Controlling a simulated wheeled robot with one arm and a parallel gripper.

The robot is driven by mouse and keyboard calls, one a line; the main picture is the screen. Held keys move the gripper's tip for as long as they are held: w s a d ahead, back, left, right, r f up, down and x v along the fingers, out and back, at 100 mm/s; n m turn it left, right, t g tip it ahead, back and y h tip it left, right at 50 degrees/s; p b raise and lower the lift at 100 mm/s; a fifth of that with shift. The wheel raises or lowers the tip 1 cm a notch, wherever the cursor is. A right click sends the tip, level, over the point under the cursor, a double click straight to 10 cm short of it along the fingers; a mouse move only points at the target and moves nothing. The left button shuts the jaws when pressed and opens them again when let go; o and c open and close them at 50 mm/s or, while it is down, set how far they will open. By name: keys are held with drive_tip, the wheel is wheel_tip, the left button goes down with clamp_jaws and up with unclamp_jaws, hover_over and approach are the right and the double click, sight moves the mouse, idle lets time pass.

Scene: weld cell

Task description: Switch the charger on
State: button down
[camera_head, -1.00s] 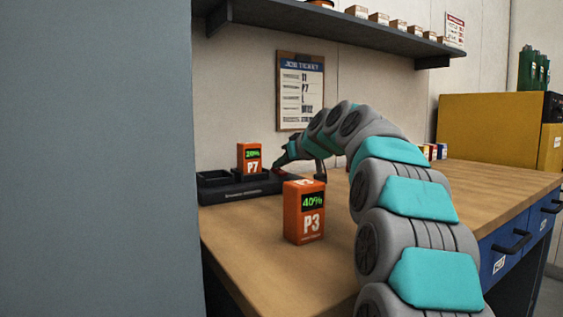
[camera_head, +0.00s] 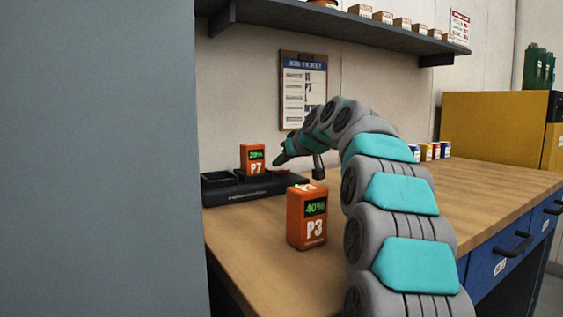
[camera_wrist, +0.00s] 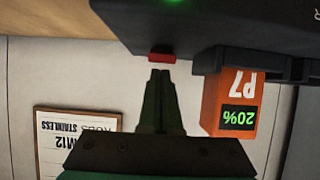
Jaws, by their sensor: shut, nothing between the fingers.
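The charger (camera_head: 262,191) is a long black unit with bays at the back left of the bench. It also shows upside down in the wrist view (camera_wrist: 140,25). A small red switch (camera_wrist: 162,58) sits on its edge, and a green light (camera_wrist: 174,2) glows on its face. An orange battery P7 (camera_head: 252,165), reading 20%, stands in a bay; it also shows in the wrist view (camera_wrist: 229,105). My gripper (camera_head: 278,161) is shut and empty beside P7. In the wrist view its fingertips (camera_wrist: 160,74) are right at the red switch; I cannot tell whether they touch.
An orange battery P3 (camera_head: 306,222), reading 40%, stands on the bench (camera_head: 270,260) in front of the charger. A job ticket clipboard (camera_head: 303,90) hangs on the wall. A shelf (camera_head: 340,25) with small boxes runs above. A grey panel (camera_head: 95,160) fills the left.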

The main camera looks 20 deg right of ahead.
drive_tip(key=v, duration=0.7)
drive_tip(key=shift+s+r+b, duration=0.1)
drive_tip(key=shift+b, duration=0.25)
drive_tip(key=shift+s+r, duration=0.1)
drive_tip(key=shift+s, duration=0.15)
